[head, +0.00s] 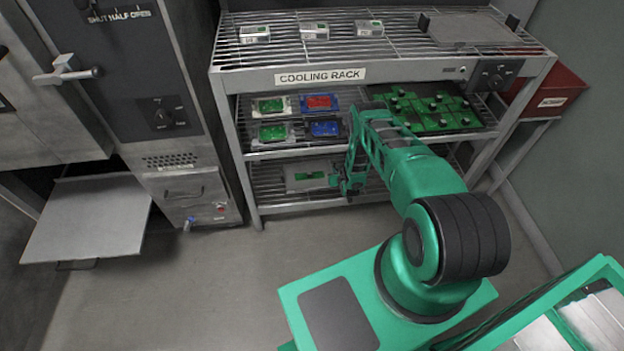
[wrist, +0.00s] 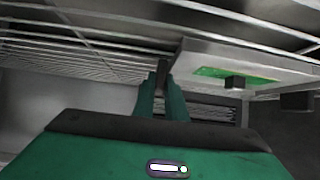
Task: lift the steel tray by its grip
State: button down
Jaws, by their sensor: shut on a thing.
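My gripper (head: 346,186) is at the tray's right end, low at the front of the rack. In the wrist view the tray (wrist: 205,54) shows right of my fingers, with part of the green board (wrist: 222,73) and a dark block on it. My gripper (wrist: 162,76) is shut on the tray's grip, which is mostly hidden between the fingers. I cannot tell whether the tray touches the shelf wires.
The cooling rack (head: 400,71) has a middle shelf close above, holding several small boards and a large green panel (head: 430,108). Another flat tray (head: 468,28) lies on top. A grey plate (head: 88,218) juts out at the left. The floor (head: 215,285) before the rack is clear.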

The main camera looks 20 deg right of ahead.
jog(key=shift+r, duration=0.15)
jog(key=shift+r, duration=0.85)
jog(key=s+a, duration=0.3)
jog(key=s, duration=0.8)
jog(key=s+a+r, duration=0.1)
jog(key=s+a, duration=0.2)
jog(key=s, duration=0.9)
jog(key=shift+a, duration=0.35)
dwell(0.4)
